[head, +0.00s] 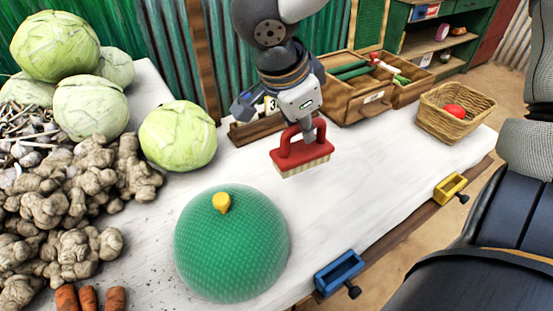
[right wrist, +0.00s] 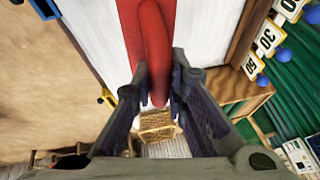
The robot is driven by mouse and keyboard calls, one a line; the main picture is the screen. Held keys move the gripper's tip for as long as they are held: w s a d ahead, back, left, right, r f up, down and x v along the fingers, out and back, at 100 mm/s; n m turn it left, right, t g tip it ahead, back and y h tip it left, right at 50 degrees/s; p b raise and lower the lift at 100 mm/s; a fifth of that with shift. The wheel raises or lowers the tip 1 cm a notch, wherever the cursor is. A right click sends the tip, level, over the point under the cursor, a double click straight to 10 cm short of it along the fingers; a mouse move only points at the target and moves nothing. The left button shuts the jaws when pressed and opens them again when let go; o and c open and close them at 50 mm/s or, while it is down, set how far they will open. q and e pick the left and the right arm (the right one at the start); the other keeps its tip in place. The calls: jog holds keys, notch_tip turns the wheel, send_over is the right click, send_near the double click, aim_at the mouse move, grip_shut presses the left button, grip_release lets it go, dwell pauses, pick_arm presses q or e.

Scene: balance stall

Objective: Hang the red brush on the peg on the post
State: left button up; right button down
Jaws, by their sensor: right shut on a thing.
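My right gripper (head: 308,132) is shut on the handle of the red brush (head: 300,152) and holds it over the white tabletop. The brush's pale bristles face down. In the right wrist view, the red handle (right wrist: 152,40) runs between the fingers (right wrist: 155,85). A brown wooden post (head: 203,60) stands behind the table, left of my right arm. I cannot make out a peg on it. My left gripper is not in view.
A green dome with a yellow knob (head: 230,245) stands at the front of the table (head: 370,170). Cabbages (head: 178,135) and ginger (head: 75,190) fill the left. A wooden box (head: 360,105) and a wicker basket (head: 440,118) stand at the right. Number tags (right wrist: 267,38) show in the wrist view.

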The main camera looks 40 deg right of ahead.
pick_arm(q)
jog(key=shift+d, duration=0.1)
pick_arm(e)
jog(key=shift+d, duration=0.15)
jog(key=shift+w+d, duration=0.1)
jog(key=w+d+f, duration=0.1)
jog(key=w+f, duration=0.3)
jog(key=w+d+f+b, duration=0.1)
jog(key=w+d+f, duration=0.1)
jog(key=w+f, duration=0.2)
jog(key=w+d+f+b, duration=0.1)
jog(key=w+d+f, duration=0.1)
jog(key=w+f, duration=0.2)
jog(key=shift+w+d+f, duration=0.15)
jog(key=shift+w, duration=0.1)
jog(key=shift+w+f, duration=0.1)
jog(key=shift+f, duration=0.15)
jog(key=c, duration=1.6)
grip_release()
jog(key=shift+f, duration=0.1)
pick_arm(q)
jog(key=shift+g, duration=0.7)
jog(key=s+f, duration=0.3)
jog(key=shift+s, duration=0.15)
